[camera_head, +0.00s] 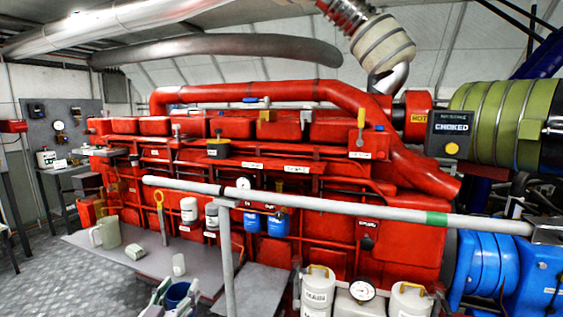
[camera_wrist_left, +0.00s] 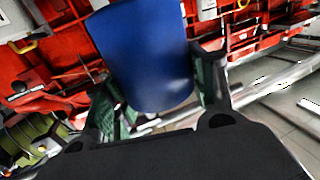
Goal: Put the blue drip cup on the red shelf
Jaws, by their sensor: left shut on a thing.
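The blue drip cup (camera_head: 178,294) is low in the head view, left of centre, between the fingers of my left gripper (camera_head: 175,297). In the left wrist view the blue cup (camera_wrist_left: 145,55) fills the upper middle, with a greenish finger on each side of it. My left gripper is shut on the cup and holds it in front of the grey bench. A red ledge (camera_head: 280,167) with white labels runs along the middle of the red engine and looks like the red shelf. The cup is apart from it, lower and nearer to me. My right gripper is not in view.
A grey rail (camera_head: 330,203) crosses in front of the engine, on a grey post (camera_head: 226,255). White canisters (camera_head: 318,290) and a gauge (camera_head: 362,291) are at the bottom right.

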